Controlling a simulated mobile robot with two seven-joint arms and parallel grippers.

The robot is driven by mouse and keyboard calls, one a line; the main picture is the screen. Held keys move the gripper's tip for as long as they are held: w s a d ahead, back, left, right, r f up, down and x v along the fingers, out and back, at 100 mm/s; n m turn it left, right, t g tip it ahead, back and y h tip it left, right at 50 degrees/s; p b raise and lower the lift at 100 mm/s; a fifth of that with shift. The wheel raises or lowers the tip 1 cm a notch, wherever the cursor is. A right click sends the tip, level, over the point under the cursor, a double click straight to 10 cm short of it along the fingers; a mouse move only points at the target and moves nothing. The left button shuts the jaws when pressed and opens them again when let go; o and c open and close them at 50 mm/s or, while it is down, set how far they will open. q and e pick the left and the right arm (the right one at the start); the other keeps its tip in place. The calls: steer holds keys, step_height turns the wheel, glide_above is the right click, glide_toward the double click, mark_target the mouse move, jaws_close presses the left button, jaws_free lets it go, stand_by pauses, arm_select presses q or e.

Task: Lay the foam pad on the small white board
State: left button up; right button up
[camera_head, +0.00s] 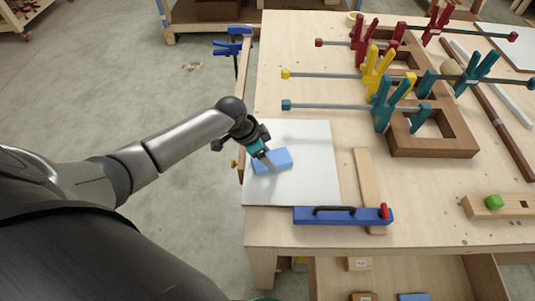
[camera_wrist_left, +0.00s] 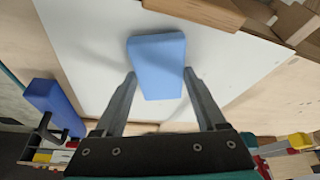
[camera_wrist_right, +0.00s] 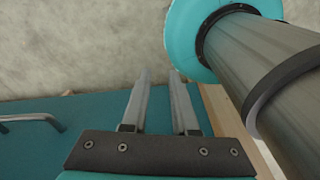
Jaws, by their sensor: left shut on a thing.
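The foam pad (camera_head: 272,160) is a light blue block over the small white board (camera_head: 310,175) at the table's left edge. In the left wrist view the pad (camera_wrist_left: 157,66) sits between my left fingertips (camera_wrist_left: 159,75), one finger against each side, with the board (camera_wrist_left: 85,45) behind it. In the head view my left gripper (camera_head: 268,160) reaches in from the left, shut on the pad. I cannot tell whether the pad touches the board. My right gripper (camera_wrist_right: 160,75) shows only in its wrist view, with an empty gap between its fingers.
A blue level-like tool (camera_head: 343,215) lies along the board's near edge. A wooden strip (camera_head: 367,180) lies right of the board. Red, yellow and teal clamps (camera_head: 383,100) and a wooden frame (camera_head: 435,135) occupy the back. A green piece (camera_head: 493,201) sits on a wooden block at the right.

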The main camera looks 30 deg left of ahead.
arm_select(q)
steer(key=o, duration=1.2)
steer(key=shift+o, duration=0.2)
steer(key=p+v, duration=0.1)
steer(key=v, duration=1.4)
steer(key=shift+r+p, duration=0.15)
steer(key=shift+p, duration=0.25)
